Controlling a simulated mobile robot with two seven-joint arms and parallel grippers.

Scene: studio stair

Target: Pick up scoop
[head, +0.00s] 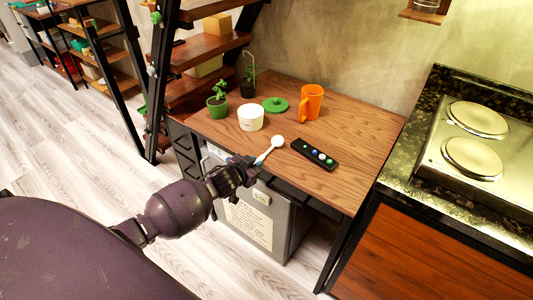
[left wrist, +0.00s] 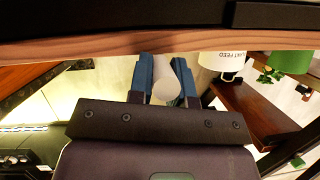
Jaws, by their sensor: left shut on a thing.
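The white scoop (head: 277,142) has a round bowl and a short handle, and it shows at the front edge of the wooden table (head: 345,185) in the head view. My left gripper (head: 257,164) reaches in from the lower left and is shut on the scoop's handle. In the left wrist view the white scoop (left wrist: 166,88) sits between the blue fingers of my left gripper (left wrist: 166,75). I cannot tell whether the scoop still touches the tabletop. My right gripper is not in view.
A stove (head: 478,140) is farther right.

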